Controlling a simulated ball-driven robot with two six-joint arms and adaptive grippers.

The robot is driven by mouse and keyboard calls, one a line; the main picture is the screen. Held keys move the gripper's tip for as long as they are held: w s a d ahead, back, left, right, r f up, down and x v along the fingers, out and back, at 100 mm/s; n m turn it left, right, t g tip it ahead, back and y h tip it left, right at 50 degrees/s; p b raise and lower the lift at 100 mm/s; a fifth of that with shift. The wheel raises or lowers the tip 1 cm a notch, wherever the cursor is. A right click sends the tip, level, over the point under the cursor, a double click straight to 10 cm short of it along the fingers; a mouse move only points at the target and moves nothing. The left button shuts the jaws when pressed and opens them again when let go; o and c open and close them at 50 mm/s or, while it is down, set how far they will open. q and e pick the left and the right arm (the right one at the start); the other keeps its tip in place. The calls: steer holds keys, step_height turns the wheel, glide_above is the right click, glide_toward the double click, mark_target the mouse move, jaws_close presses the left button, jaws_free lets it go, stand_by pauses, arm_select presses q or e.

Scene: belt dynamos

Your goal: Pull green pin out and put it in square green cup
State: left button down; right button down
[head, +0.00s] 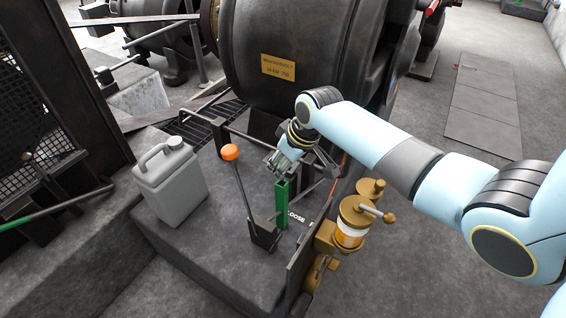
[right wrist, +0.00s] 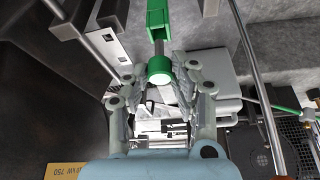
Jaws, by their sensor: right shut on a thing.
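The green pin (right wrist: 159,71) shows in the right wrist view as a round green head on a grey metal shaft. My right gripper (right wrist: 160,76) is shut on it, a finger on each side of the head. The shaft points toward the square green cup (right wrist: 158,14) at the top of that view; I cannot tell whether its tip is inside. In the head view, the upright square green cup (head: 282,196) stands on the dark plinth, and my right gripper (head: 280,165) is just above its top. The pin is hidden there. My left gripper is not in view.
A lever with an orange knob (head: 230,152) stands close left of the cup. A grey jerrycan (head: 171,186) is farther left. A brass oiler (head: 352,220) sits at the plinth's right edge. The big dark dynamo (head: 300,50) rises behind. The plinth front is clear.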

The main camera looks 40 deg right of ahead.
mark_target(283, 181)
steer(key=shift+f+b, duration=1)
steer(key=shift+f, duration=1)
steer(key=c, duration=1)
jaws_free()
steer(key=v, duration=1.2)
steer(key=shift+a, duration=0.1)
